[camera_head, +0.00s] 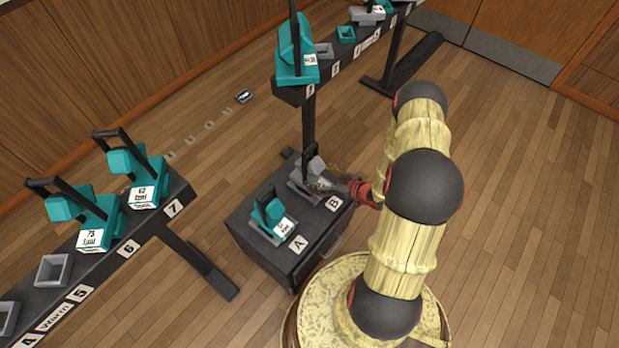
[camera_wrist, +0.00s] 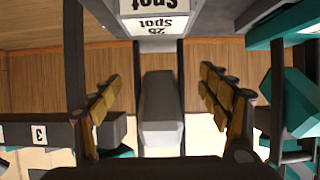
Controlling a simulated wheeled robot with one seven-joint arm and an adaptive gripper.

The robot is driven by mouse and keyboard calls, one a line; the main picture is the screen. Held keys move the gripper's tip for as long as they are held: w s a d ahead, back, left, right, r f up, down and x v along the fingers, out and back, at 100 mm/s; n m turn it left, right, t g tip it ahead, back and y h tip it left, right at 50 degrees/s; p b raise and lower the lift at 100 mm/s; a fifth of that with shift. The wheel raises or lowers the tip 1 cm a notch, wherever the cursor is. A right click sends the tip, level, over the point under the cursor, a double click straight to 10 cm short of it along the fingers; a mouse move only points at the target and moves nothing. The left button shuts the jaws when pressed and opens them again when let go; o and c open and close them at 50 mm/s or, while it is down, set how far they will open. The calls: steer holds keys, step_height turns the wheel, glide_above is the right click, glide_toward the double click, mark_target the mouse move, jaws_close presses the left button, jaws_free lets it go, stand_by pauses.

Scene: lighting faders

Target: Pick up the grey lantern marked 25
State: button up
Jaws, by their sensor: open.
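The grey lantern (camera_head: 306,168) has a dark upright handle and stands at spot B on the dark cabinet (camera_head: 262,252). In the wrist view its grey body (camera_wrist: 162,105) is between my fingers, and its label (camera_wrist: 155,24) reads "25 Spot" upside down at the top. My gripper (camera_head: 335,186) reaches in from the right, close to the lantern. In the wrist view the fingers of my gripper (camera_wrist: 165,98) stand apart, one on each side of the grey body, with gaps visible. The fingertips are hard to make out in the head view.
A teal lantern (camera_head: 268,215) stands beside it at spot A. A rail (camera_head: 182,200) at left holds two teal lanterns, marked 63 and 75, and empty square sockets. Another rail (camera_head: 352,55) behind carries a tall teal lantern (camera_head: 296,58). Wooden floor is open at right.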

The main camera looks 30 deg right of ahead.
mark_target(310, 179)
steer(key=b+x, duration=0.2)
steer(key=x, duration=0.3)
steer(key=shift+w+b, duration=0.2)
steer(key=shift+b, duration=0.15)
steer(key=shift+r, duration=0.1)
steer(key=c, duration=0.3)
jaws_close()
stand_by(0.5)
